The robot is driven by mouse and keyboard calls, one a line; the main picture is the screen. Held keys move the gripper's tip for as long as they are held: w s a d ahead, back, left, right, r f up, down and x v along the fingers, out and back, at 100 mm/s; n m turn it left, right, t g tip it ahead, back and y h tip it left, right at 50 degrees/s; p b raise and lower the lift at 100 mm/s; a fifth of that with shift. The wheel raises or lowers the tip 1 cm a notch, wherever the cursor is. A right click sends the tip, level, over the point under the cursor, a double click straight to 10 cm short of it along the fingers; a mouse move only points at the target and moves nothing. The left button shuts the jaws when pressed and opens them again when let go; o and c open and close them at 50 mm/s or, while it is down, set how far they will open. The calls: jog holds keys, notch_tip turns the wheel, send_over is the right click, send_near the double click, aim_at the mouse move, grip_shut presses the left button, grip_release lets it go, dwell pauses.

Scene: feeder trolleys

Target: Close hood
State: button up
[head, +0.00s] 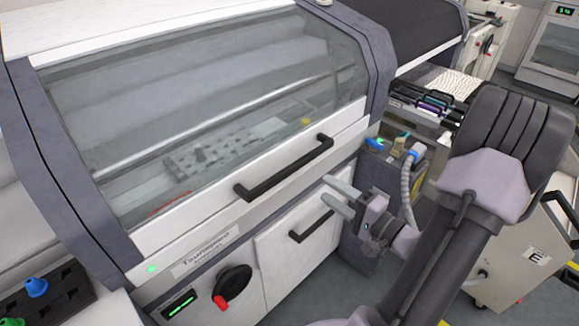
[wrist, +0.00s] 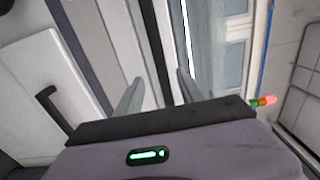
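The machine's hood (head: 215,110) is a large clear window in a dark grey frame, with a white strip along its lower edge. It looks down, with the strip against the machine's front. A black bar handle (head: 285,169) is fixed to the strip. My gripper (head: 334,192) is just right of and slightly below the handle's right end, apart from it in the picture. Its two grey fingers are spread with nothing between them. The wrist view also shows the spread, empty fingers (wrist: 157,92).
Below the hood are a white door with a black handle (head: 311,224) and a panel with a black and red knob (head: 233,285). A grey box with cables (head: 385,165) stands right of my gripper. A white trolley (head: 520,262) is at the right.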

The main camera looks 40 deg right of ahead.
aim_at(296, 168)
jog(key=w, duration=0.8)
jog(key=w+a+b, duration=0.1)
jog(key=w, duration=0.3)
jog(key=shift+w, duration=0.35)
grip_shut()
dwell(0.6)
